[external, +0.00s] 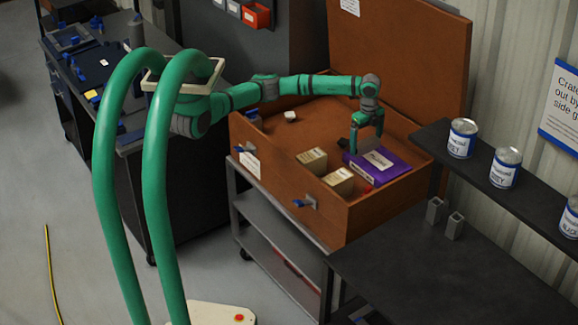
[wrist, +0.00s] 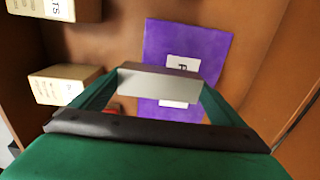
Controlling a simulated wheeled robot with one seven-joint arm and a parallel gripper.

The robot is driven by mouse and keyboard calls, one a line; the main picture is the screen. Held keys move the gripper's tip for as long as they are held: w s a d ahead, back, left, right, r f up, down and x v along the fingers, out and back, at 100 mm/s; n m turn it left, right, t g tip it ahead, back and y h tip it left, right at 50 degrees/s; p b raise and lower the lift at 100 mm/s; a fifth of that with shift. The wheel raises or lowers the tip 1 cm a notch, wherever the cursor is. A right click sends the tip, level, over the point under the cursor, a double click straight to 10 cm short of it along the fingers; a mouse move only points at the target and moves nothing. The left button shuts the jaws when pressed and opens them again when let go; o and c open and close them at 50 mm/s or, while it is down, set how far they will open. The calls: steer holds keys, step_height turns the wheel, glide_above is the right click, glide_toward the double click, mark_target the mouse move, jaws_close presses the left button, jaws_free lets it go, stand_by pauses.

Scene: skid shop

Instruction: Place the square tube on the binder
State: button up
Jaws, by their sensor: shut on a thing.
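My gripper (external: 367,138) is over the open brown crate (external: 275,180), with its fingers pointing down. In the wrist view its green fingers (wrist: 160,90) are shut on a grey square tube (wrist: 158,84), held crosswise between the tips. The tube (external: 367,146) is small and partly hidden in the external view. The purple binder (external: 403,165) with a white label lies flat in the crate. In the wrist view the binder (wrist: 215,42) shows behind the tube, which covers part of it. I cannot tell how large the gap between them is.
Two cream boxes (external: 312,161) (external: 339,182) stand in the crate left of the binder, near the front wall. The raised crate lid (external: 400,55) stands behind.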

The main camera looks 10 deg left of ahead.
mark_target(367, 159)
steer(key=shift+w+d+f, duration=0.25)
steer(key=shift+d+f, duration=0.05)
steer(key=shift+f, duration=0.15)
steer(key=shift+w+d+f, duration=0.25)
steer(key=shift+f, duration=1.75)
steer(key=shift+f, duration=0.1)
steer(key=o, duration=0.9)
step_height(367, 159, up, 12)
steer(key=shift+r, duration=0.15)
